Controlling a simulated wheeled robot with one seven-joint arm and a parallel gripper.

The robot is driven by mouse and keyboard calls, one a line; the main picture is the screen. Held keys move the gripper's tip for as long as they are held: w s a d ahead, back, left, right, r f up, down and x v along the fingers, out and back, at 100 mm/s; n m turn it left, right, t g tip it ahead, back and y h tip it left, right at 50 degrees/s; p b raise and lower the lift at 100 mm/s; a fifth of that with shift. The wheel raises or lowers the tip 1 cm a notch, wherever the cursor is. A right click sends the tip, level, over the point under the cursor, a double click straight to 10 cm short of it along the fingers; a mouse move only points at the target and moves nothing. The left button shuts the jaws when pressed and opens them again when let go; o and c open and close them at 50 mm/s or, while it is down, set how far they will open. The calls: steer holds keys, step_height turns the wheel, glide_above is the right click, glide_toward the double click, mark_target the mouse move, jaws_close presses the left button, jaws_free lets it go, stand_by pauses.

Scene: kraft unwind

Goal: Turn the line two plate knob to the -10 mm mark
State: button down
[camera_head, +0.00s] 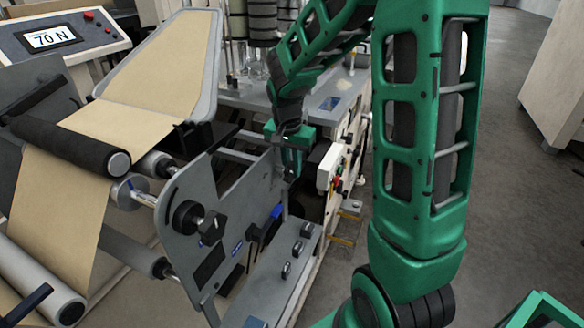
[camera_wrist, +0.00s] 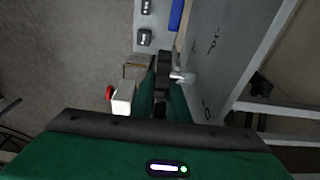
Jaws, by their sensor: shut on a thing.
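My gripper (camera_head: 291,160) is at the far side of the grey machine plate (camera_head: 232,190), beside the plate's upper right edge. In the wrist view its fingers (camera_wrist: 163,85) are shut on a dark knob (camera_wrist: 165,62), mostly hidden between them. A small bright metal piece (camera_wrist: 182,76) sticks out from the knob area towards the grey plate (camera_wrist: 228,60). Dark marks on that plate look like a scale, one like a 0 (camera_wrist: 206,104); the rest are too small to read surely. The knob's setting cannot be read.
A white box with a red button (camera_wrist: 110,93) is close left of my fingers. In the head view, a control box with coloured buttons (camera_head: 335,172) stands just right of my gripper. Paper web rollers (camera_head: 75,145) are at left, with a display reading 70 N (camera_head: 50,37). Open floor lies at right.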

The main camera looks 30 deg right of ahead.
steer(key=shift+a+r+t+h, duration=0.1)
steer(key=shift+a+t+h, duration=0.15)
steer(key=shift+t+h, duration=0.45)
steer(key=shift+a+r+t+h, duration=0.1)
steer(key=shift+a+t+h, duration=0.1)
steer(key=shift+t+h, duration=0.5)
steer(key=shift+h, duration=0.3)
steer(key=c, duration=1.7)
jaws_free()
steer(key=shift+w, duration=0.1)
steer(key=shift+d, duration=0.1)
steer(key=v, duration=1)
steer(key=shift+w+a+r, duration=0.1)
steer(key=shift+a+r, duration=0.15)
steer(key=shift+r, duration=0.1)
